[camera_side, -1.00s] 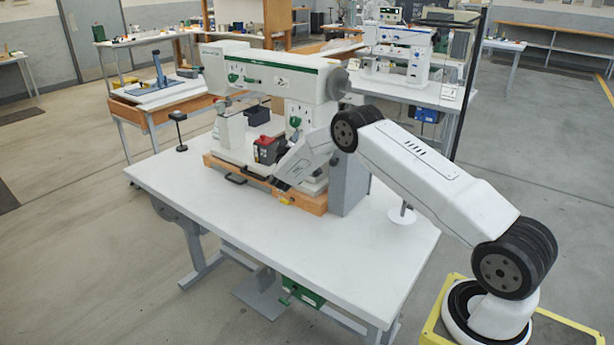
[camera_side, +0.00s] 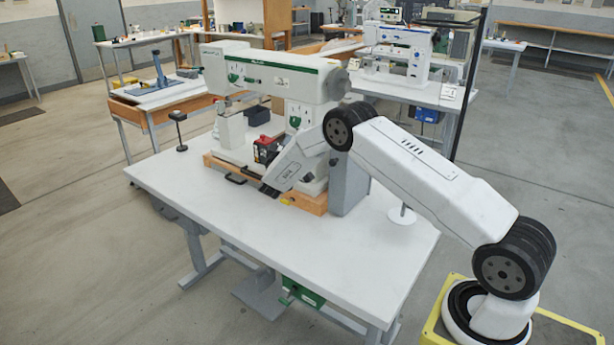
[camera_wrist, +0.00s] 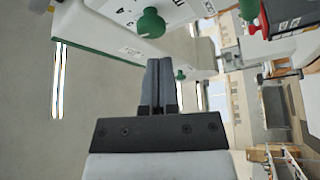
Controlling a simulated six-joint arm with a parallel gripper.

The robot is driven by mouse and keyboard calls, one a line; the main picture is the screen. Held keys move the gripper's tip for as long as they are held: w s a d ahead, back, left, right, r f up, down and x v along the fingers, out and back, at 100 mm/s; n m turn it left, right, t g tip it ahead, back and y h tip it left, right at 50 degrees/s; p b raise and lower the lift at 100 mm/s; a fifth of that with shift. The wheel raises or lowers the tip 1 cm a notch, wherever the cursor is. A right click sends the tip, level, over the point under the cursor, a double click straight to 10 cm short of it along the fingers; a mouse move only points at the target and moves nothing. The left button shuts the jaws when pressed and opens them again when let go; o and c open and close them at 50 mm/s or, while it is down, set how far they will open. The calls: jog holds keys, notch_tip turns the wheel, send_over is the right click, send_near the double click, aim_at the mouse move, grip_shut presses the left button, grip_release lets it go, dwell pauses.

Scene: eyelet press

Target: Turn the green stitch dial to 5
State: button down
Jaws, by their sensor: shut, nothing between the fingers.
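A green dial (camera_side: 294,122) sits on the white pillar of the sewing machine (camera_side: 270,78). In the wrist view a round green knob (camera_wrist: 150,24) stands on a white face with dark marks around it, at the top. I cannot read its setting, nor tell surely that it is the same dial. My gripper (camera_side: 266,191) is low in front of the machine, below the dial and apart from it. In the wrist view my gripper (camera_wrist: 160,64) has its dark fingers together and empty, below the green knob in the picture.
A red and black box (camera_side: 267,149) stands on the machine's bed, close to my gripper. Another green knob (camera_wrist: 180,76) shows beside my fingers. The machine's orange base (camera_side: 305,201) lies below my wrist. The white tabletop (camera_side: 240,218) is clear in front.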

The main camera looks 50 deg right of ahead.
aim_at(296, 121)
jog(key=shift+s+a+r, duration=0.25)
jog(key=shift+s+r, duration=0.05)
jog(key=shift+r, duration=0.3)
jog(key=shift+s+a+r, duration=0.2)
jog(key=shift+s+r, duration=0.1)
jog(key=shift+r, duration=0.25)
jog(key=shift+d, duration=0.15)
jog(key=shift+d, duration=3.35)
jog(key=shift+w, duration=0.4)
jog(key=shift+w+f, duration=0.25)
jog(key=shift+f, duration=0.45)
jog(key=shift+w+f, duration=0.15)
jog(key=shift+w, duration=0.2)
jog(key=shift+s+f, duration=0.1)
jog(key=shift+f, duration=0.05)
